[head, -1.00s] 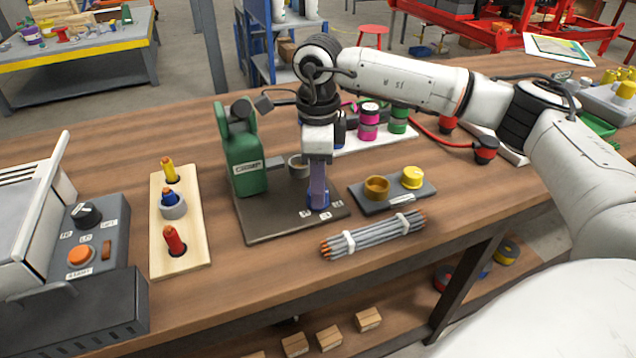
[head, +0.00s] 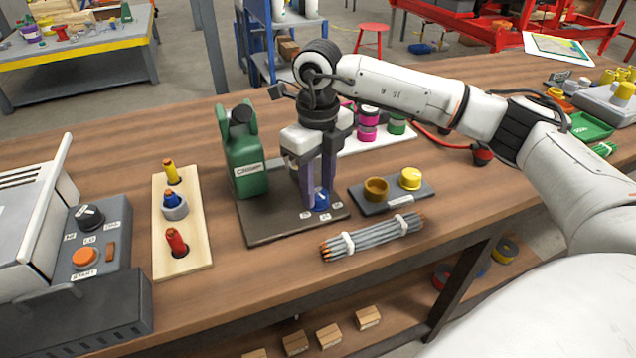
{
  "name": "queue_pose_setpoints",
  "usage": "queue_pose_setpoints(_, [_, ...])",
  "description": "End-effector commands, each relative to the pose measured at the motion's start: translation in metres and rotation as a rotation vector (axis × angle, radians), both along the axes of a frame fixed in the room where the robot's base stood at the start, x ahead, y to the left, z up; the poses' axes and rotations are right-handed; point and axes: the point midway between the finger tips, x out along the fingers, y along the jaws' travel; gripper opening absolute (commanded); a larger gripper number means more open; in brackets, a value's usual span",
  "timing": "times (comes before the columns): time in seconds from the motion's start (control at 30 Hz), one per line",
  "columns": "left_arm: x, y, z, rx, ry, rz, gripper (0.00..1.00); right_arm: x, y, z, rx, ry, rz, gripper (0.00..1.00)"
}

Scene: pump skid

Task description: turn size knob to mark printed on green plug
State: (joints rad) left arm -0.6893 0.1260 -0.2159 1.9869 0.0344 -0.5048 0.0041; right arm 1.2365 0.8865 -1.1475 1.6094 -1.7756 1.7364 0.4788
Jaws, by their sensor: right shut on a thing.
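The blue size knob (head: 321,200) sits near the front edge of a dark base plate, with small white labels around it. My right gripper (head: 320,201) points straight down over it, shut on the knob with one finger on each side. The knob's pointer and the label texts are too small to read. A green machine (head: 247,165) stands on the same plate (head: 268,228), to the left of the gripper. Green and pink cylinders (head: 367,124) stand on a white board behind; I cannot tell whether one is the green plug, and no printed mark is readable. My left gripper is not in view.
A bundle of grey pencils (head: 375,237) and a small block (head: 405,198) with brown and yellow cups lie right of the plate. A wooden board (head: 196,232) with yellow, blue and red pegs and a grey control box (head: 100,250) stand left.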

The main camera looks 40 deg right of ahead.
Motion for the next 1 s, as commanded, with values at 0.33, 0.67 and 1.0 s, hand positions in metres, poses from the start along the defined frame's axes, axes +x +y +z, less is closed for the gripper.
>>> queue_pose_setpoints(0.33, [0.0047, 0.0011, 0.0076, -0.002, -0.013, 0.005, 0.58, 0.0008, -0.0004, 0.0017, -0.001, -0.003, -0.213, 0.10])
queue_pose_setpoints(0.67, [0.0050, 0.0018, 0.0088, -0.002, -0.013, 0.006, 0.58, 0.0012, -0.0004, 0.0019, 0.001, -0.005, -0.286, 0.10])
queue_pose_setpoints(1.0, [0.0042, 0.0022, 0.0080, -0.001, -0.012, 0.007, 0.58, 0.0014, -0.0005, 0.0019, 0.001, -0.005, -0.290, 0.10])
